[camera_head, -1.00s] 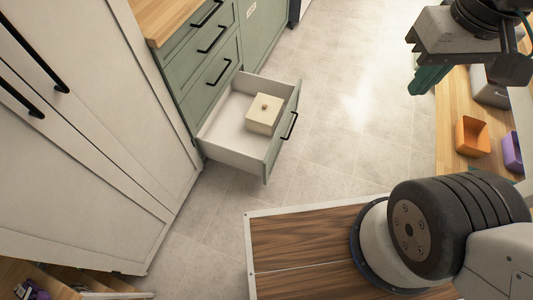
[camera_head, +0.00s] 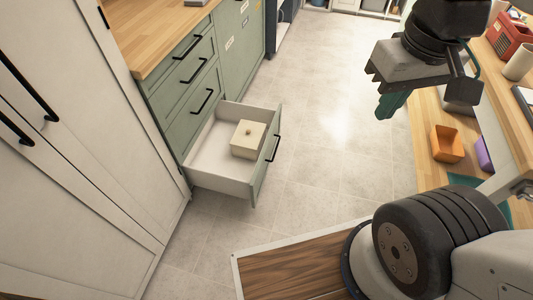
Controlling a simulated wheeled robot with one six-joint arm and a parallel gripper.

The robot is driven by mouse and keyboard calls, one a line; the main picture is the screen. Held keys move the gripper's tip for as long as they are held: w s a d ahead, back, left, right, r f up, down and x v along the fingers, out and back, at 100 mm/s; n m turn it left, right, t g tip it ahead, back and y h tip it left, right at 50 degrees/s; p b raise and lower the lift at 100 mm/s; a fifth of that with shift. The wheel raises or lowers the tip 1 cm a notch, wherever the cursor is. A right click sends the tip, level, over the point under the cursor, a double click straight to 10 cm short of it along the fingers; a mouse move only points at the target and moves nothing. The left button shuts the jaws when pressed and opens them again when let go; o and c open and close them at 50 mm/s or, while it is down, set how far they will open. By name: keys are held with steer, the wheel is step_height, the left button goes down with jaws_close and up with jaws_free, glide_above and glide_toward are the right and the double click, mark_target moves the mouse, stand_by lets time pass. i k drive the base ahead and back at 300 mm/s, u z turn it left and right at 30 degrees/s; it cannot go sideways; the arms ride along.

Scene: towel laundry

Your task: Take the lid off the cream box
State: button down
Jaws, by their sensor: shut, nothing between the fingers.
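The cream box (camera_head: 246,143) sits inside the open bottom drawer (camera_head: 217,168) of the green cabinet, toward the drawer's front. Its lid (camera_head: 249,132) is on, with a small brownish knob on top. My gripper (camera_head: 389,106) is at the upper right, above the floor, pointing down, with greenish fingers. It is shut and empty, well to the right of the drawer and apart from the box.
Green cabinet drawers (camera_head: 194,68) with black handles rise above the open one. White cupboard doors (camera_head: 75,150) stand at left. A wooden shelf at right holds an orange bin (camera_head: 446,145) and a purple bin (camera_head: 484,154). The floor (camera_head: 320,150) between is clear.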

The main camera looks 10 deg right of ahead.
mark_target(248, 134)
steer(key=k, duration=0.35)
steer(key=u, duration=1.1)
steer(key=i, duration=0.95)
steer(key=z, duration=0.85)
steer(key=i, duration=0.85)
steer(key=z, duration=0.5)
